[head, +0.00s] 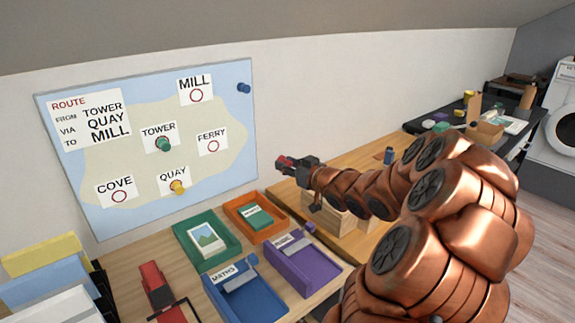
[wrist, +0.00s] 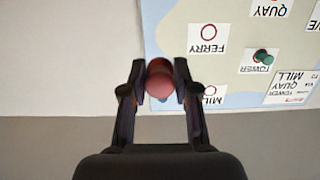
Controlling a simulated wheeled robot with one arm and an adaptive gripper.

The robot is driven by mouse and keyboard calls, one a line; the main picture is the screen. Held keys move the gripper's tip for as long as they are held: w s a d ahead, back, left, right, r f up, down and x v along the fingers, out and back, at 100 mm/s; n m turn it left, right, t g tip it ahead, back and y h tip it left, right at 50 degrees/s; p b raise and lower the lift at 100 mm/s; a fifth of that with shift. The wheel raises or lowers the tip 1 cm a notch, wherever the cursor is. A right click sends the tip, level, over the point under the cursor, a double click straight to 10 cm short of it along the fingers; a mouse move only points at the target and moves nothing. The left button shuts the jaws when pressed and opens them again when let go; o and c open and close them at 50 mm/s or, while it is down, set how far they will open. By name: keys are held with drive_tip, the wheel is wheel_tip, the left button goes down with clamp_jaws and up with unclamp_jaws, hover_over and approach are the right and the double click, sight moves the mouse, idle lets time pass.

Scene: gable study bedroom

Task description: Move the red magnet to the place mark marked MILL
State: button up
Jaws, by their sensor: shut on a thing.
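My gripper (head: 290,164) is shut on the red magnet (wrist: 159,80), which sits between the two fingertips in the wrist view. In the head view the red magnet (head: 283,160) shows at the gripper's tip, to the right of the map board and apart from it. The place mark marked MILL (head: 196,96) is an empty red ring on a white label near the board's top. In the wrist view, the MILL label (wrist: 210,90) shows upside down, just right of my gripper (wrist: 159,88), partly hidden by a finger.
The map board (head: 225,85) carries a green magnet (head: 163,145) at TOWER, a yellow magnet (head: 177,187) at QUAY and a blue magnet (head: 243,88) in the top right corner. Coloured trays, including a purple one (head: 315,270), stand on the desk below. Bare wall lies right of the board.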

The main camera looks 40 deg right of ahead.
drive_tip(key=shift+s, duration=0.1)
drive_tip(key=shift+s+p, duration=0.7)
drive_tip(key=shift+s, duration=1.2)
drive_tip(key=shift+a, duration=0.1)
